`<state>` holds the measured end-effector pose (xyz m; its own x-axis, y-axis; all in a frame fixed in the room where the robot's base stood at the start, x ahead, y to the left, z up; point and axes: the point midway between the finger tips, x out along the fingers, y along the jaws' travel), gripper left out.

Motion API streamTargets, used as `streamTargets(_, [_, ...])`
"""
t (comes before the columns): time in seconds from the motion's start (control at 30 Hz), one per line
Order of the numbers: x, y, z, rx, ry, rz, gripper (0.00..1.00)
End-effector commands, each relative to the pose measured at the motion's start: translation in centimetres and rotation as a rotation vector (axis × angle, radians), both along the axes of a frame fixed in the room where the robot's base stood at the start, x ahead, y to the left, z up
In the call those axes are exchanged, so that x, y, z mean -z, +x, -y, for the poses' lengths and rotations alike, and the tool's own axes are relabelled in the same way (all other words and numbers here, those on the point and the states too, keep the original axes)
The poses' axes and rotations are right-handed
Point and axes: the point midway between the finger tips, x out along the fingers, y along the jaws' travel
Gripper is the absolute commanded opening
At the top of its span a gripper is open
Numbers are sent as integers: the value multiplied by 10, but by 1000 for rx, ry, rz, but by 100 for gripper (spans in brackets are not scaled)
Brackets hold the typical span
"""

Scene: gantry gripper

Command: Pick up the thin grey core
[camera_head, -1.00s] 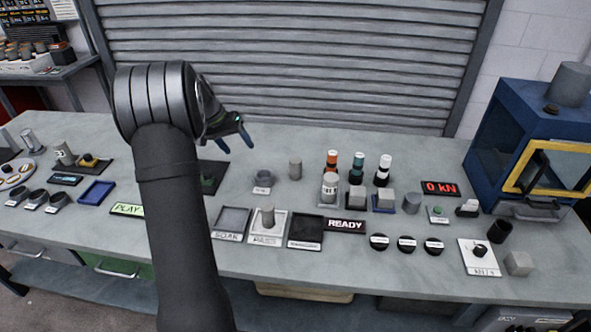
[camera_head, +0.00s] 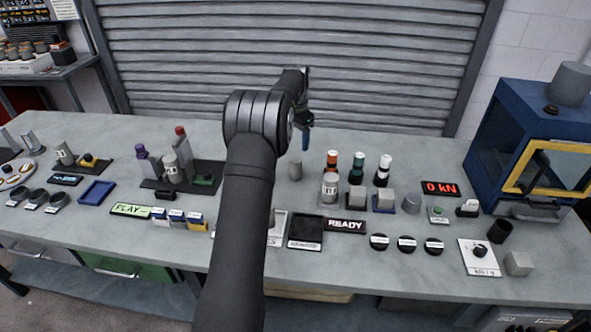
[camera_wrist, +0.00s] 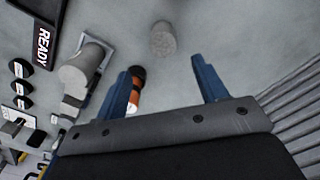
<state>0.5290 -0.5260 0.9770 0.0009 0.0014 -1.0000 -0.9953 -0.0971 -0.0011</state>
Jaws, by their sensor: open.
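A plain slim grey cylinder, which looks like the thin grey core (camera_head: 295,168), stands upright and alone on the bench, left of the bottle row. In the wrist view the core (camera_wrist: 163,40) lies beyond the fingertips, between their lines, seen mostly from its top. My gripper (camera_head: 305,139) is behind and above the core in the head view, apart from it. In the wrist view my gripper (camera_wrist: 161,68) is open with nothing between its blue fingers. My arm hides most of a pale plate at its right edge.
Bottles with orange (camera_head: 332,160), teal (camera_head: 358,162) and white (camera_head: 384,165) tops stand close to the right of the core. A wider marked grey cylinder (camera_head: 329,188) stands in front of them. A READY sign (camera_head: 345,226) is nearer the front.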

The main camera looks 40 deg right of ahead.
Motion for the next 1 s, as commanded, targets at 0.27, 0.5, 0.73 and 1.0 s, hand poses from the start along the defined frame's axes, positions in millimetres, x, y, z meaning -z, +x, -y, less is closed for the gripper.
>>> streamTargets(0.27, [62,0,-1,-2,2,-3,66])
streamTargets(0.5, [89,0,-1,-2,-1,-2,66])
streamTargets(0.73, [104,2,-1,-2,0,-2,66])
streamTargets(1.0, [141,4,-1,-3,0,-1,66])
